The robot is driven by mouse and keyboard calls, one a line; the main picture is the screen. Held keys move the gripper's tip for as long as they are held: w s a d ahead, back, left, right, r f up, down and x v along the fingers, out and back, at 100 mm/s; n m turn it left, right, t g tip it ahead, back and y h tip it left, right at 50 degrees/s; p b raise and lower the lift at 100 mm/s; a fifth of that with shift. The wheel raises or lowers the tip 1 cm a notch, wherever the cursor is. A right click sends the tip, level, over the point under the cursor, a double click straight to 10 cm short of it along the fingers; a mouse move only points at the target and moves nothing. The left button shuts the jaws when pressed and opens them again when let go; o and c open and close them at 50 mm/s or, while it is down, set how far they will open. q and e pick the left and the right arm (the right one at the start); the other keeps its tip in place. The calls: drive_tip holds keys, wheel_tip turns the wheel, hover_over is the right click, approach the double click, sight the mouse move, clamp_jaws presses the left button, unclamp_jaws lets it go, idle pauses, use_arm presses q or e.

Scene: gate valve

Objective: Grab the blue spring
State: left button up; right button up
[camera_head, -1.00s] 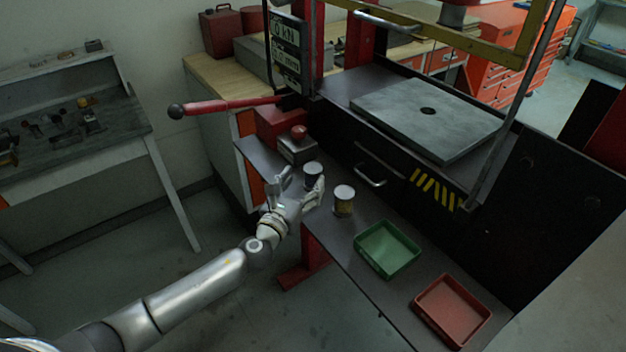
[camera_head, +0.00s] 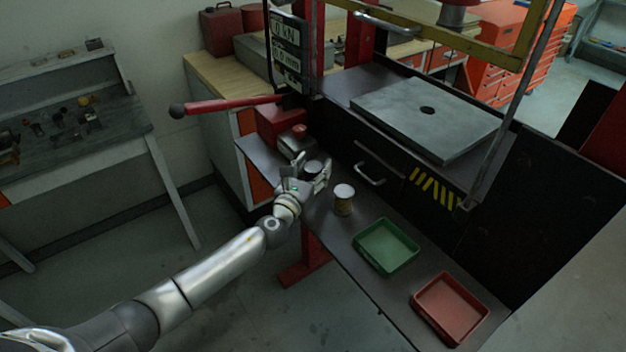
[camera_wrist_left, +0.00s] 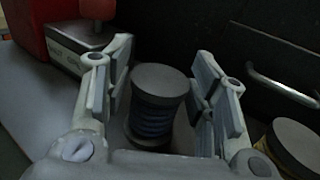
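The blue spring (camera_wrist_left: 153,120) stands upright between dark end caps on the shelf, seen in the left wrist view. In the head view its grey top (camera_head: 313,167) shows between my fingers, and its coils are mostly hidden. My left gripper (camera_head: 312,172) is open around it. In the left wrist view its fingers (camera_wrist_left: 160,90) stand on both sides of the spring, with a visible gap at each side. My right gripper is not in view.
A yellow spring with a pale cap (camera_head: 344,197) stands close to the right. A green tray (camera_head: 387,247) and a red tray (camera_head: 451,308) lie farther along the shelf. A grey box with a red knob (camera_head: 294,145) is behind. A drawer handle (camera_head: 371,178) sticks out nearby.

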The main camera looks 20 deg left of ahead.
use_arm(q)
drive_tip(key=c, duration=0.9)
